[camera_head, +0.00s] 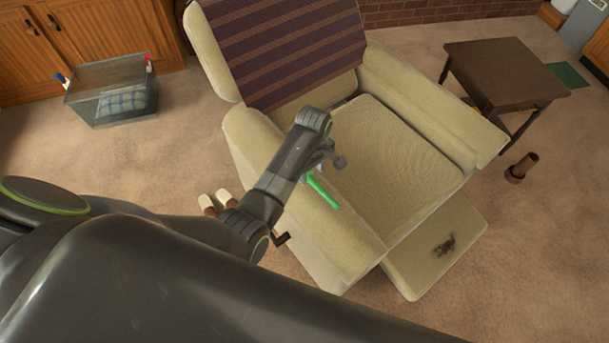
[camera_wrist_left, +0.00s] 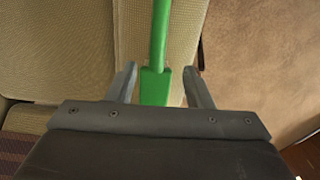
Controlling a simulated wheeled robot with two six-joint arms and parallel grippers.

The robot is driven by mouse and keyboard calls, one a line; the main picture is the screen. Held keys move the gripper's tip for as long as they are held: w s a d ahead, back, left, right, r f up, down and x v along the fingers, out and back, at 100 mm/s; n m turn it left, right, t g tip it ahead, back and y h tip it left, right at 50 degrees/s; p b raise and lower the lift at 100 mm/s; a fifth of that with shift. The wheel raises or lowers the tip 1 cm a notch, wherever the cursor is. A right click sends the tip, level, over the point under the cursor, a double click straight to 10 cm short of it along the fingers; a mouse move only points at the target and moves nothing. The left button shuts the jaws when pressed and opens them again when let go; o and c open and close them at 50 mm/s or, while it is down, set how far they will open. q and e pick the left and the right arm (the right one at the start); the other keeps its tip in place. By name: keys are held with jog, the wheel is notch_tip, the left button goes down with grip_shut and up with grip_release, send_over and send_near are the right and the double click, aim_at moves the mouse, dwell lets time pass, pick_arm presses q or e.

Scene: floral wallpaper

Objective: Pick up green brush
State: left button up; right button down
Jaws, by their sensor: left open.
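The green brush (camera_head: 322,191) lies on the armrest of the beige armchair (camera_head: 396,128). In the head view my left gripper (camera_head: 328,160) is over that armrest, at the upper end of the brush, and part of the brush is hidden behind it. In the left wrist view the green brush (camera_wrist_left: 156,86) runs up from between the two fingers of my left gripper (camera_wrist_left: 163,82). The fingers are apart, with a gap on each side of the brush's wider green end. My right gripper is not in view.
A clear bin (camera_head: 112,103) with items inside stands at the back left near wooden cabinets (camera_head: 90,40). A dark side table (camera_head: 505,75) stands right of the chair. A brown cylindrical object (camera_head: 522,167) is on the carpet. A dark clump (camera_head: 445,246) lies on the footrest (camera_head: 420,268).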

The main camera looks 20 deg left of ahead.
aim_at(313, 180)
pick_arm(q)
jog(key=shift+d+f+b, duration=0.15)
jog(key=shift+f, duration=1.35)
jog(key=shift+d+f+b, duration=0.1)
jog(key=shift+f+b, duration=0.05)
jog(key=shift+f, duration=1.35)
grip_shut()
